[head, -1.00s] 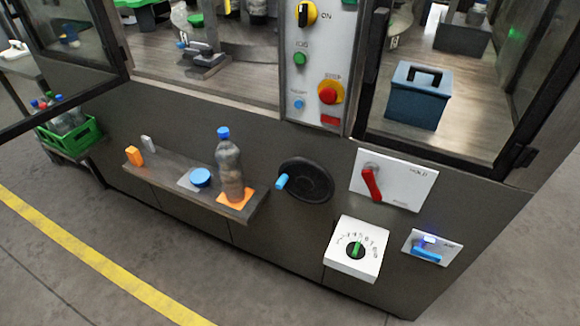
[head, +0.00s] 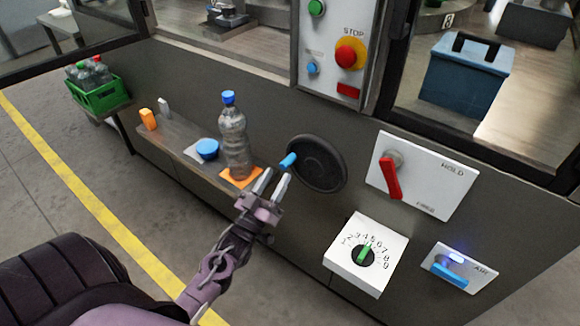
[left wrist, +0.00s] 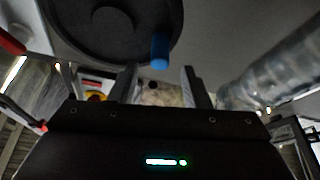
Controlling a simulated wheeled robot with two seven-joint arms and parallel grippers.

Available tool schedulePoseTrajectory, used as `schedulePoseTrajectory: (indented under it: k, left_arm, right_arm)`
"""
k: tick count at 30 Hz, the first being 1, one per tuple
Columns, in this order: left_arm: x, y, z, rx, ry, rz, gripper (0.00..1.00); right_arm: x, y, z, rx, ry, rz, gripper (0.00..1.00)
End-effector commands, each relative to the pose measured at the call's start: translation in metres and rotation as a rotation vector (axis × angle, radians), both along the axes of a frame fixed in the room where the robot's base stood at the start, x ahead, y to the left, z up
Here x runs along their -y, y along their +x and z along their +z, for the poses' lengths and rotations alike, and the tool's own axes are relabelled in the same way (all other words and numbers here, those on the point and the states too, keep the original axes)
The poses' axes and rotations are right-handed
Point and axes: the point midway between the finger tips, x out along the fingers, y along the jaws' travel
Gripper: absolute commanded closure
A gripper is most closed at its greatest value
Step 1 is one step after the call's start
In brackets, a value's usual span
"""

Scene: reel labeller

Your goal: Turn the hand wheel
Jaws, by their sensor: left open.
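The hand wheel (head: 318,164) is a black disc on the dark front panel of the machine. Its blue handle (head: 288,160) sticks out at the wheel's left side. My left gripper (head: 276,182) is open and empty, just below the handle, with its fingers pointing up towards it. In the left wrist view the wheel (left wrist: 100,28) fills the upper left, and the blue handle (left wrist: 161,48) shows beyond the fingertips (left wrist: 158,78), between them sideways. I see no contact. My right gripper is not in view.
A shelf (head: 180,148) left of the wheel holds a clear bottle (head: 234,140) with a blue cap, close to my left gripper, and a blue lid (head: 207,149). Right of the wheel are a red lever (head: 390,178), a white dial box (head: 345,258) and a blue switch (head: 450,275).

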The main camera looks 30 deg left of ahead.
Motion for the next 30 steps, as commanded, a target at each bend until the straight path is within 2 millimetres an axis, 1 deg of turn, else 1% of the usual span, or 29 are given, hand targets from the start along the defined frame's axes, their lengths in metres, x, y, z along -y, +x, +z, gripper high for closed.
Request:
schedulePoseTrajectory:
  k: [1,3,8,12,19,28,29,30]
  left_arm:
    - [0.0,0.009,0.005,0.002,0.0,0.0,0.57]
    - [0.0,0.019,0.009,0.002,0.0,0.001,0.57]
    - [0.0,0.036,0.014,-0.001,0.0,0.0,0.57]
    - [-0.001,0.042,0.016,-0.002,0.0,0.0,0.57]
    - [-0.001,0.042,0.016,-0.003,0.0,0.0,0.57]
    - [-0.001,0.042,0.016,-0.003,0.0,0.0,0.96]
    - [-0.001,0.042,0.016,-0.003,0.0,0.0,1.0]
    - [-0.001,0.042,0.016,-0.003,0.0,0.0,1.0]
  right_arm:
    - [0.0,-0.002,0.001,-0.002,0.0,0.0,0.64]
    - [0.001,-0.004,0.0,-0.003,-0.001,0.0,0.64]
    - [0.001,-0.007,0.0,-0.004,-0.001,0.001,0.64]
    - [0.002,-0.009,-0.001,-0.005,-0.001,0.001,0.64]
    - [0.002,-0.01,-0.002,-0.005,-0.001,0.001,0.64]
    - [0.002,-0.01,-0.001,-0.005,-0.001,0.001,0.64]
    - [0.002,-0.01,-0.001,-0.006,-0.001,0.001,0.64]
    - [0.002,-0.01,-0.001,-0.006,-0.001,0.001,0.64]
